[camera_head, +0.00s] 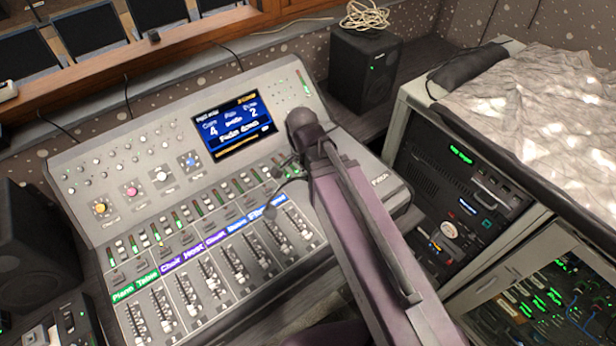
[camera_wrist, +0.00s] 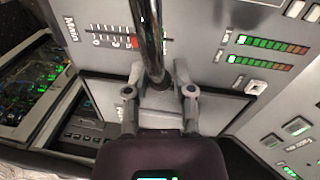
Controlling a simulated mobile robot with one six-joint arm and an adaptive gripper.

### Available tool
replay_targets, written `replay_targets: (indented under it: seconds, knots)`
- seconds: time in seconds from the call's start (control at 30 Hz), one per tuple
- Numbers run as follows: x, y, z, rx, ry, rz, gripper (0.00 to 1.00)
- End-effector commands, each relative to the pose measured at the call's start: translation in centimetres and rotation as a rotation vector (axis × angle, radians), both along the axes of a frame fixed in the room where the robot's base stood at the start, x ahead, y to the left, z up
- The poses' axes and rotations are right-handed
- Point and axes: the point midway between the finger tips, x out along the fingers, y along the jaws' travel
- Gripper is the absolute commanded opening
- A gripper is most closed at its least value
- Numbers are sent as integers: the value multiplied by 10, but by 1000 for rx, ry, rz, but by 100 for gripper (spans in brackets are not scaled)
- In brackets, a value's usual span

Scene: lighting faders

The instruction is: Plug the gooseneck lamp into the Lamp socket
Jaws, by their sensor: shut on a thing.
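In the wrist view my gripper (camera_wrist: 160,95) is shut, its two fingers on either side of the lower end of a dark, shiny stem. This stem, which looks like the gooseneck lamp (camera_wrist: 148,38), rises out of the top of the picture, so its head is out of view. The console's grey face lies behind it. I cannot tell whether the lamp's lower end touches the console. I cannot make out the Lamp socket for certain. In the head view my arm reaches over the right part of the mixing console (camera_head: 75,185), and my gripper is mostly hidden.
The console has a lit screen (camera_head: 234,124), knobs and faders. A black speaker (camera_head: 362,66) with a coiled cable (camera_head: 365,15) on top stands behind it. A rack (camera_head: 462,195) stands to the right. The wrist view shows a Main fader (camera_wrist: 112,40) and green meters (camera_wrist: 272,42).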

Motion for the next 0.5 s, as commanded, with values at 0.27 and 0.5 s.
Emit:
replay_targets:
  seconds: [0.27,0.5]
  knots:
    - [-2,3,4,0,0,1,0]
    - [-6,8,10,0,0,1,0]
